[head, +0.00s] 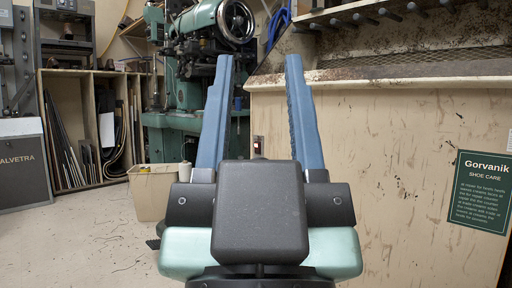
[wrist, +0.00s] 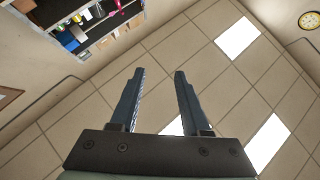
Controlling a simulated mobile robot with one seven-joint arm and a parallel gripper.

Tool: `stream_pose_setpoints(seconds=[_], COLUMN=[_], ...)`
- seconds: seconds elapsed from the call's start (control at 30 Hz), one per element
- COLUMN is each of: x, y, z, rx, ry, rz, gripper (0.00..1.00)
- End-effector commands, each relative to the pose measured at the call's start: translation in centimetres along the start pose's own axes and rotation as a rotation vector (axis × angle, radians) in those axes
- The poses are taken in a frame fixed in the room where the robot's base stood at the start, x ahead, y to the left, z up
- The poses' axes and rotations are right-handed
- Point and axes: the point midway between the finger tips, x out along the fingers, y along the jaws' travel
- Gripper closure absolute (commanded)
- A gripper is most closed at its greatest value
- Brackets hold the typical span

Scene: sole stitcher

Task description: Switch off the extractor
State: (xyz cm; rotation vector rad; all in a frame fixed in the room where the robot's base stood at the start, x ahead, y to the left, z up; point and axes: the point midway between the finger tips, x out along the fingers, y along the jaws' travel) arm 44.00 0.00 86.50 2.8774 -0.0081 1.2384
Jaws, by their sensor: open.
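My gripper (head: 258,60) is open and empty, its two blue fingers pointing up and away in the middle of the head view. In the wrist view the gripper (wrist: 159,72) also shows open with nothing between its fingers. A large, stained cream cabinet (head: 400,165) with a mesh bed and a rack on top fills the right; it may be the extractor, but I cannot tell for sure. A small dark fitting (head: 258,145) shows between the fingers, partly hidden by my gripper. A small white plate (head: 510,140) is cut by the right edge.
A green stitching machine (head: 195,100) stands behind the left finger. A cream bin (head: 152,190) is on the floor before it. A wooden rack (head: 95,130) stands farther left. Floor at left is open. The wrist view shows ceiling tiles, shelves (wrist: 80,25) and a clock (wrist: 309,20).

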Motion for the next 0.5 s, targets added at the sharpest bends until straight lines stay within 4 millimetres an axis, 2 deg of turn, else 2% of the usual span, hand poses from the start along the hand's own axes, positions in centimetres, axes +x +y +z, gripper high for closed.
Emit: stream_pose_setpoints(seconds=[0.03,0.23,0.5], x=[1.2,5.2,11.8], y=[0.0,0.0,0.1], z=[-1.1,-4.9,-11.2], rx=[0.000,0.002,0.005], ry=[0.000,0.000,0.001], rz=[0.000,0.000,0.000], gripper=[0.64,1.00,1.00])
